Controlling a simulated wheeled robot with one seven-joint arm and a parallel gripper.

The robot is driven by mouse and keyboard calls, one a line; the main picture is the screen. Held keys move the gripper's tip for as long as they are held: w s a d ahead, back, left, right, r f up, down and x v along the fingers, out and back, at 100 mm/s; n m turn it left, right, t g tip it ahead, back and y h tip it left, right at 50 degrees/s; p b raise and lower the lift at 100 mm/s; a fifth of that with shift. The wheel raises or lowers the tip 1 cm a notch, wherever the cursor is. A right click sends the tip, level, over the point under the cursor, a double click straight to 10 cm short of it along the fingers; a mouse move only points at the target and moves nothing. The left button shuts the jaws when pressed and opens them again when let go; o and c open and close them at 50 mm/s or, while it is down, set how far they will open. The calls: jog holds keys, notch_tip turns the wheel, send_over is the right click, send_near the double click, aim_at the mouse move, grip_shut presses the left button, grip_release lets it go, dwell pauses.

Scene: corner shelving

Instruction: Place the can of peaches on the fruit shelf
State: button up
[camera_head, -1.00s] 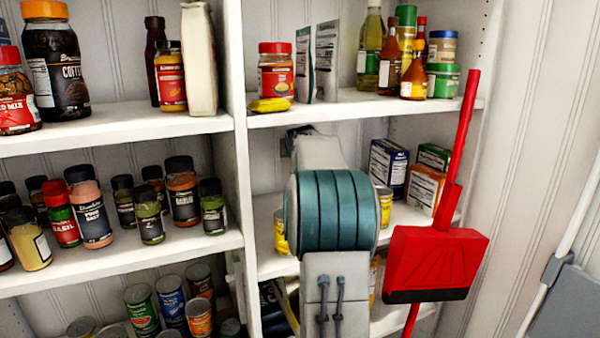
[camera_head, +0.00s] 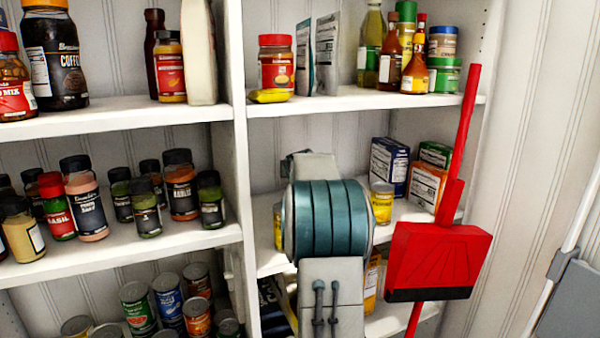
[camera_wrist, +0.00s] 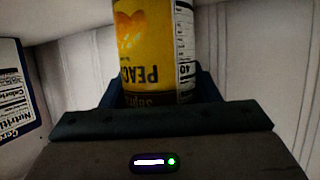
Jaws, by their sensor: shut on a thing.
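The can of peaches (camera_wrist: 152,52), with a yellow-orange label, fills the middle of the wrist view. Its lettering shows upside down there. My gripper (camera_wrist: 155,95) is shut on it; dark finger parts show on both sides of the can. In the head view my teal and grey arm covers the gripper and held can, in front of the right-hand middle shelf (camera_head: 416,212). A yellow can (camera_head: 381,203) stands on that shelf, right of my arm. Part of another yellow thing (camera_head: 279,228) shows left of my arm. No shelf label is readable as fruit.
A box (camera_wrist: 14,90) shows left in the wrist view. The upper shelf (camera_head: 360,101) is above my arm. A red dustpan (camera_head: 438,260) hangs in front at right.

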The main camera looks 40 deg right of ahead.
jog(key=o, duration=1.3)
jog(key=shift+r, duration=0.25)
jog(key=p+v, duration=0.1)
jog(key=v, duration=0.6)
jog(key=shift+s+a, duration=0.15)
jog(key=shift+s, duration=0.05)
